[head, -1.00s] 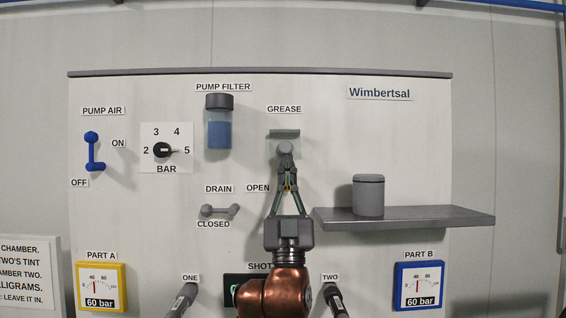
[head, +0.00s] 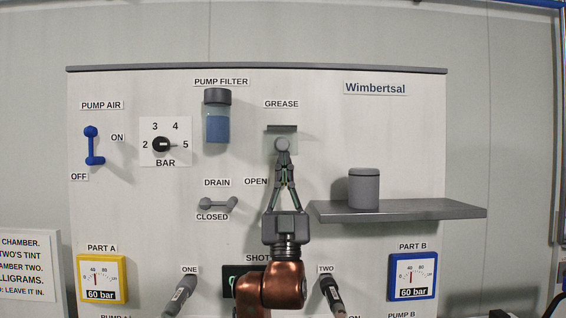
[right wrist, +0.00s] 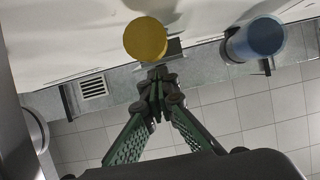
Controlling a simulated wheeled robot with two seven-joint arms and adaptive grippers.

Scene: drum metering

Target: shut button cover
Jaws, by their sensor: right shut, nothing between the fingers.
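Under the GREASE label a dark flap (head: 282,128) juts from the panel above a round grey knob (head: 283,144), with a pale plate behind; this looks like the button cover, raised. My right gripper (head: 283,156) is shut and empty, pointing up, its tips just below or at the knob; I cannot tell if they touch. In the right wrist view its closed fingertips (right wrist: 157,76) are close to a yellow round face (right wrist: 145,39), with a grey plate behind it. My left gripper is not in view.
The pump filter (head: 217,116) is to the upper left. A shelf (head: 430,210) with a grey canister (head: 364,188) juts out at right. Levers ONE (head: 180,296) and TWO (head: 332,295) flank my forearm, which partly hides the SHOT display (head: 230,281).

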